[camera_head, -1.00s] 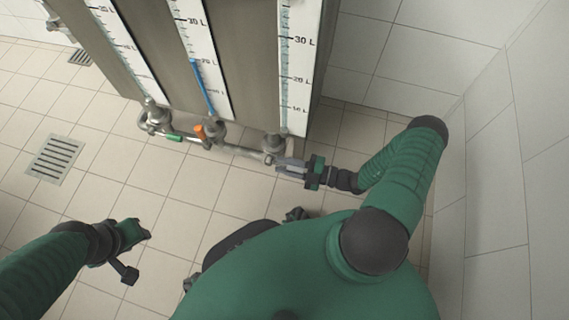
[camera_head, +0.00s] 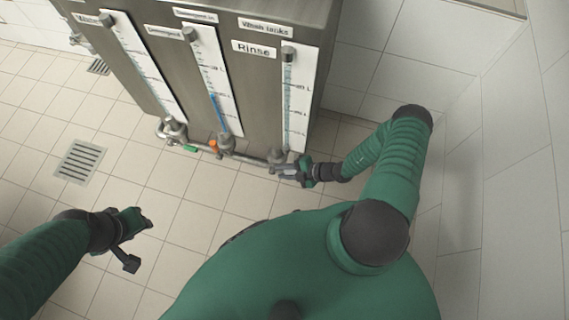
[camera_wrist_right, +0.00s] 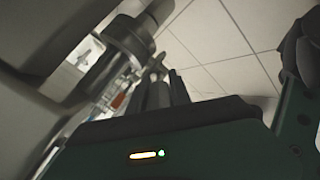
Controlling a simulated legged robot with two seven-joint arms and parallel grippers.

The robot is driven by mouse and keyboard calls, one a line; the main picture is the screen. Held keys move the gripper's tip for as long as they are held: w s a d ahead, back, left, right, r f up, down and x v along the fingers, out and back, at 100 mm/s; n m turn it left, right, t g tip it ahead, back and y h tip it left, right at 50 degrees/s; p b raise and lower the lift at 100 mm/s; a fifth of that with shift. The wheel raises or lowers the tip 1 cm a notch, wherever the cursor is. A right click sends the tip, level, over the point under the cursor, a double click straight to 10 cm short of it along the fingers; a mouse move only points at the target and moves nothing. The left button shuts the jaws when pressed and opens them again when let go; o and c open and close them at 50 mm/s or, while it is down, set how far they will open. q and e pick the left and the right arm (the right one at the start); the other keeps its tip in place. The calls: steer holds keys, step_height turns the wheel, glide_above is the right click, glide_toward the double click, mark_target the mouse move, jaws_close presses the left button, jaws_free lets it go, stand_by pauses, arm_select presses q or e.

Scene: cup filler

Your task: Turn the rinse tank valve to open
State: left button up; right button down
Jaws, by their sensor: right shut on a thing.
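The rinse tank (camera_head: 260,75), labelled "Rinse", is the rightmost of the gauged sections. Its valve (camera_head: 279,157) is at the bottom of its gauge, on the pipe. My right gripper (camera_head: 285,169) is at this valve with its fingers shut on the valve's handle, which they mostly hide. In the right wrist view the dark fingers (camera_wrist_right: 165,90) are close together, and the grip is hard to make out. My left gripper (camera_head: 138,240) is open and empty above the floor at the left, away from the tanks.
A green handle (camera_head: 189,148) and an orange handle (camera_head: 213,147) sit on the neighbouring valves to the left; the orange one also shows in the right wrist view (camera_wrist_right: 118,101). A floor drain (camera_head: 81,161) lies at the left. A tiled wall (camera_head: 510,170) bounds the right side.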

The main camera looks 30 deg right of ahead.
steer(key=shift+s+a, duration=0.1)
steer(key=shift+a, duration=0.15)
steer(key=c, duration=1.2)
jaws_free()
steer(key=shift+d, duration=0.1)
steer(key=shift+d+r, duration=0.15)
steer(key=p+v, duration=0.5)
steer(key=v, duration=1.1)
steer(key=shift+s+r+p, duration=0.1)
steer(key=shift+r+p, duration=0.1)
steer(key=shift+p, duration=0.2)
